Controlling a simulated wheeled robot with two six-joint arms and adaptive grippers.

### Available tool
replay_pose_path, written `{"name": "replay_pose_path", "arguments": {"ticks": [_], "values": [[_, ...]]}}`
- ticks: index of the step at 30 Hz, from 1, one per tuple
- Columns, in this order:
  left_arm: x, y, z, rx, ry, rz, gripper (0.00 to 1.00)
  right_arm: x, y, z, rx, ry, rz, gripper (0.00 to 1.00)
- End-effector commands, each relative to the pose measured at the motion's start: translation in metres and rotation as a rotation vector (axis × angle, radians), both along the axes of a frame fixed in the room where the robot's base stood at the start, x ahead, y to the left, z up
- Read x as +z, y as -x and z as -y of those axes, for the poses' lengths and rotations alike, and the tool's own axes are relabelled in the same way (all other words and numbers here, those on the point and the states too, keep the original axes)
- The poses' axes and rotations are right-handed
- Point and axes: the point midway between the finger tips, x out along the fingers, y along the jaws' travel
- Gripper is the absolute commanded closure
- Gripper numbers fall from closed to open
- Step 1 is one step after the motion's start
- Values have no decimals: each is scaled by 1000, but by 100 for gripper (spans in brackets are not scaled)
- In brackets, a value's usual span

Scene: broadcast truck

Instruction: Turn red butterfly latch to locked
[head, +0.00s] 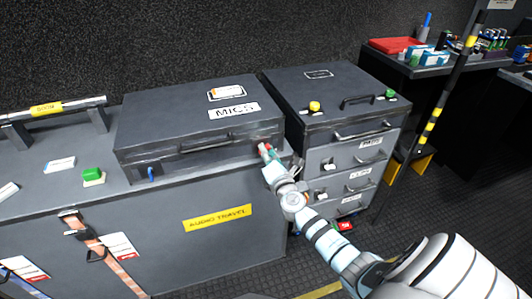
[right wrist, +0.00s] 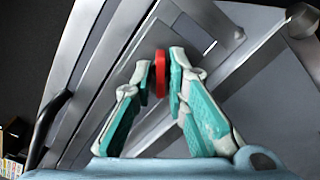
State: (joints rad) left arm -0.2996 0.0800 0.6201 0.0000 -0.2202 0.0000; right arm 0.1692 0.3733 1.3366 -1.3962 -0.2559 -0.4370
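The red butterfly latch (head: 266,147) is at the right end of the front face of the dark MICS case (head: 165,120). In the right wrist view the latch (right wrist: 160,75) is a thin red piece seen nearly edge-on between the teal finger pads. My right gripper (head: 268,156) reaches it from the front right. Its fingertips (right wrist: 160,82) lie on both sides of the latch and look closed on it, though contact on the left side is hard to see. The fingers partly hide the latch in the head view. My left gripper is out of view.
A blue latch (head: 151,174) is at the case's left end. The case stands on a trunk (head: 160,235) labelled AUDIO TRAVEL. A drawer cabinet (head: 330,125) with yellow (head: 314,106) and green (head: 391,94) knobs stands close on the right. A green item (head: 92,173) lies left of the case.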

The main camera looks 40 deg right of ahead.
Motion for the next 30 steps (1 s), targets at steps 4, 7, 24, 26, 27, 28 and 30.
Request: {"name": "replay_pose_path", "arguments": {"ticks": [4, 7, 24, 26, 27, 28, 30], "values": [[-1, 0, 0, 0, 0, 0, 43, -1, 0, 0, 0, -7, 1, 100], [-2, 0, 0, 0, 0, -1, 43, -2, 0, 0, 0, -26, 8, 100], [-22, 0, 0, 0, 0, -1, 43, -4, 1, 0, 1, -373, 127, 100], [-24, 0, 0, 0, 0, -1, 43, -4, 1, 0, 0, -413, 142, 100], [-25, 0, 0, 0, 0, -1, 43, -4, 1, 0, 0, -441, 151, 100], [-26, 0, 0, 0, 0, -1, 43, -4, 1, 0, 0, -458, 157, 100], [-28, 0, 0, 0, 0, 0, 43, -4, 1, 0, -1, -499, 170, 100]]}}
